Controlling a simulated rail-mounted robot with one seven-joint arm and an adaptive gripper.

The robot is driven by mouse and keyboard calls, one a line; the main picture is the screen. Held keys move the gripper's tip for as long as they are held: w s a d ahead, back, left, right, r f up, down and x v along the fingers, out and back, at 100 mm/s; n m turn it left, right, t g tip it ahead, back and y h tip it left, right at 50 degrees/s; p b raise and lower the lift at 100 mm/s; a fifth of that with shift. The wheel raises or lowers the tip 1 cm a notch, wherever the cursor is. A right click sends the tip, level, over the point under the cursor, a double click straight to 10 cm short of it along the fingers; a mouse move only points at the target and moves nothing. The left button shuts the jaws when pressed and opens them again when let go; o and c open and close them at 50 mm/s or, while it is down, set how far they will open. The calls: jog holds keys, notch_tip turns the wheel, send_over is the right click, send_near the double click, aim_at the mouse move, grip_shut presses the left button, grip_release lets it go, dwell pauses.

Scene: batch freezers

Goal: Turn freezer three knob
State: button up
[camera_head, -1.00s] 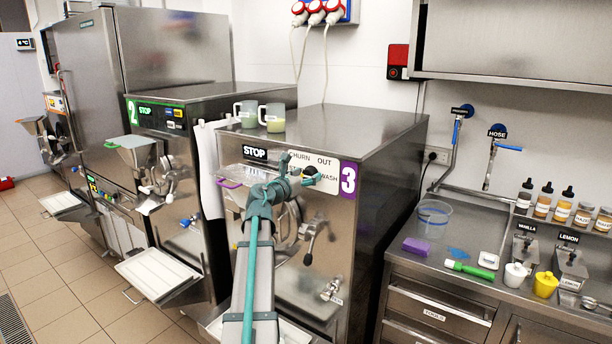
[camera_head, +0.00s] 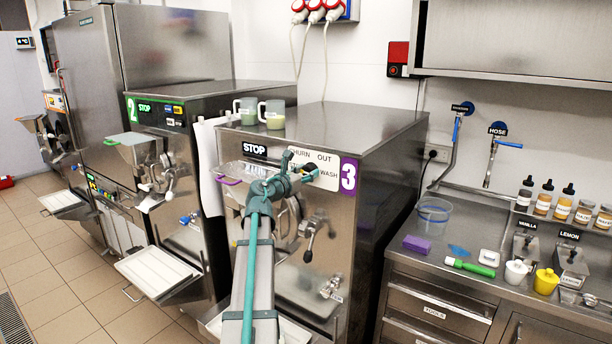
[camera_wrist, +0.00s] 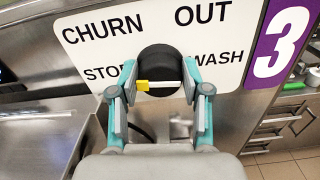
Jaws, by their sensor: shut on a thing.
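Freezer three (camera_head: 375,150) is a steel machine with a purple "3" tag. On its white label plate is the black round knob (camera_wrist: 158,62), with CHURN and OUT above, STOP at left and WASH at right. A bar across the knob's near face lies about level, yellow end at left and white end at right. My gripper (camera_wrist: 159,84) is shut on the knob, one teal-and-grey finger on each side at the bar's ends. In the head view my gripper (camera_head: 299,170) hides most of the knob and part of the plate.
Two cups (camera_head: 259,112) stand on top of freezer three. A lever handle (camera_head: 313,230) and a tap (camera_head: 332,287) stick out from its front, below my gripper. Freezer two (camera_head: 160,150) stands to the left, and a steel counter (camera_head: 455,300) with bottles and tubs to the right.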

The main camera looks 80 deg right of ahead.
jog(key=m+b, duration=0.6)
jog(key=shift+s+f+m, duration=0.1)
jog(key=shift+f+m, duration=0.15)
jog(key=shift+m, duration=0.15)
jog(key=shift+a+r+m+b, duration=0.1)
jog(key=shift+r+m+b, duration=0.05)
jog(key=shift+m+b, duration=1.55)
jog(key=shift+m, duration=0.3)
jog(key=o, duration=1.1)
jog(key=v, duration=1.2)
jog(key=shift+s, duration=0.1)
